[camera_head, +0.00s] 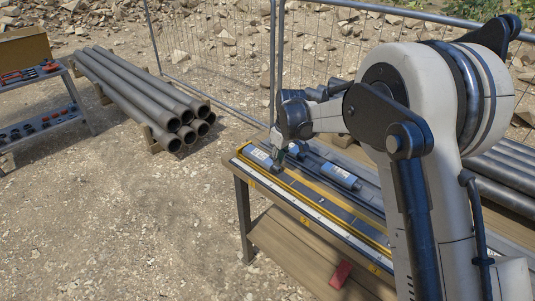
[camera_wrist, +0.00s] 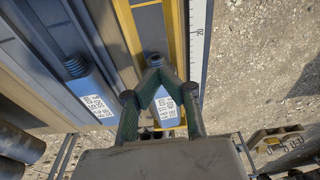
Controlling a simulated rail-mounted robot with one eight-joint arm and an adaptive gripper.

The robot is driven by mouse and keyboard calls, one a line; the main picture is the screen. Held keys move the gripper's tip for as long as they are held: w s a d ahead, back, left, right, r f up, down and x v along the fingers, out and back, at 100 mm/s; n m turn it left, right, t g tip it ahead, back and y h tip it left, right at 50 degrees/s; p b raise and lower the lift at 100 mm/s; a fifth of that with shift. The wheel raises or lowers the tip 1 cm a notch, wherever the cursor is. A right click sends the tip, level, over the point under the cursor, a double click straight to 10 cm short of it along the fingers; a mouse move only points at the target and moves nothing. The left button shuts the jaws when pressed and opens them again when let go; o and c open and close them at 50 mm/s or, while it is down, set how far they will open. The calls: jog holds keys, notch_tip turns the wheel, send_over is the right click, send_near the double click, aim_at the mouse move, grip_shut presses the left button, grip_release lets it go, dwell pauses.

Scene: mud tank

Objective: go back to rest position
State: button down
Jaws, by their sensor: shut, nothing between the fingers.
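My gripper (camera_head: 279,153) is at the left end of the work table (camera_head: 243,185), low over the yellow-edged rack on it. In the wrist view my gripper (camera_wrist: 157,76) has its green-sided fingers drawn together at the tips, with nothing held. A blue tool section with a white label (camera_wrist: 165,106) lies in the rack under the fingers. It also shows in the head view as a labelled cylinder (camera_head: 260,155). A second blue labelled section (camera_wrist: 91,92) lies to its left, apart from the fingers. The exact gap between my fingertips and the nearer section cannot be told.
A white ruler strip (camera_wrist: 199,45) runs along the rack's edge. A red block (camera_head: 341,274) lies on the lower shelf. A pipe stack (camera_head: 145,97), a tool trolley (camera_head: 45,110) and a mesh fence (camera_head: 225,50) stand around.

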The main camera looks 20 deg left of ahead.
jog(key=shift+s+d, duration=0.3)
jog(key=shift+d, duration=0.5)
jog(key=shift+s+d, duration=0.3)
jog(key=shift+d, duration=0.45)
jog(key=s+d+r+m+t, duration=0.1)
jog(key=s+d+r+m, duration=0.25)
jog(key=d+r, duration=0.7)
jog(key=s+d+r+m+t, duration=0.25)
jog(key=s+d+r, duration=0.4)
jog(key=d, duration=0.65)
jog(key=s+d+r+m+t+h, duration=0.1)
jog(key=s+d+m+t, duration=0.2)
jog(key=s+d, duration=1.5)
jog(key=s+m, duration=0.3)
jog(key=m, duration=0.1)
jog(key=shift+s+d+r+m+h, duration=0.15)
jog(key=shift+d+m+h, duration=0.1)
jog(key=shift+m+h, duration=0.15)
